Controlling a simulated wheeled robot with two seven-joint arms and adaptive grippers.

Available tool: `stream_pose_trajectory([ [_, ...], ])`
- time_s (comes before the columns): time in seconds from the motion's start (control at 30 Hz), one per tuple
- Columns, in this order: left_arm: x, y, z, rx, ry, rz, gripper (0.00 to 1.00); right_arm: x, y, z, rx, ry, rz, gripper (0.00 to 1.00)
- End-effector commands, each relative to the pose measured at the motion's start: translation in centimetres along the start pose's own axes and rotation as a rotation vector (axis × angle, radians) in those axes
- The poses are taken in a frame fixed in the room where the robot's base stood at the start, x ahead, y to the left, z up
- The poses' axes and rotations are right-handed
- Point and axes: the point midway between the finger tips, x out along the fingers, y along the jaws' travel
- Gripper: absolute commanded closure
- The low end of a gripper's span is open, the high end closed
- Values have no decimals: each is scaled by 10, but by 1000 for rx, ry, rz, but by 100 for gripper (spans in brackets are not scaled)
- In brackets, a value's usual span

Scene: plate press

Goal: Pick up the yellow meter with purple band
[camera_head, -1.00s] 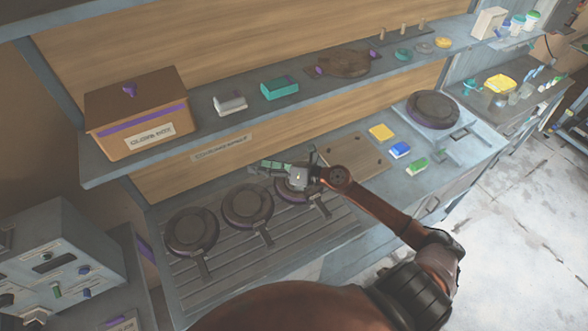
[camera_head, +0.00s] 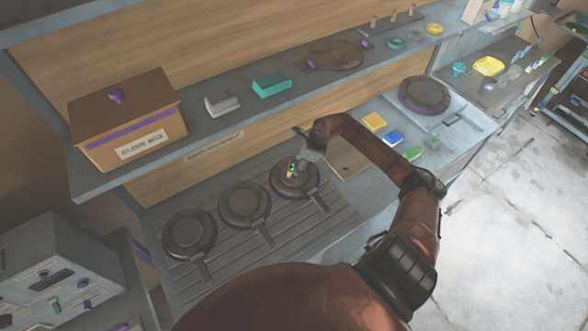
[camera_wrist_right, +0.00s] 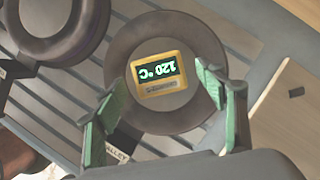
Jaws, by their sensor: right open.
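A small yellow meter (camera_wrist_right: 163,75) with a dark display reading 120 °C in green lies on a round dark plate (camera_wrist_right: 207,45) in the right wrist view. A dull band runs beside the display; I cannot tell that it is purple. In the head view the meter is mostly hidden by my right gripper (camera_head: 294,168), which is over the rightmost round plate (camera_head: 308,182). In the wrist view its green fingers are open, one on each side of the meter, with gaps between. My left gripper is out of view.
Two more round plates (camera_head: 243,203) (camera_head: 188,234) sit left on the slatted counter. A wooden board (camera_head: 347,162) is right of the gripper, with yellow (camera_head: 374,121) and blue (camera_head: 391,137) blocks beyond. A shelf (camera_head: 225,130) with a brown box (camera_head: 126,115) overhangs behind.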

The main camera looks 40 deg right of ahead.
Motion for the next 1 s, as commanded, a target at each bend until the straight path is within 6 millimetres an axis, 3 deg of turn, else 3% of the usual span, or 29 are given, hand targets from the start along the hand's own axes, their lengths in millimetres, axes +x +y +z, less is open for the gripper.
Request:
stream_pose_trajectory([
  [0.2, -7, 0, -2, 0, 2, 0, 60, 25, 0, 2, 0, -3, 1, 35],
  [0.47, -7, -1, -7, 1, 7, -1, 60, 28, 0, 2, -3, -2, 1, 35],
  [1.0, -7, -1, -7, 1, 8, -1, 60, 28, 0, 2, -2, -2, 1, 71],
])
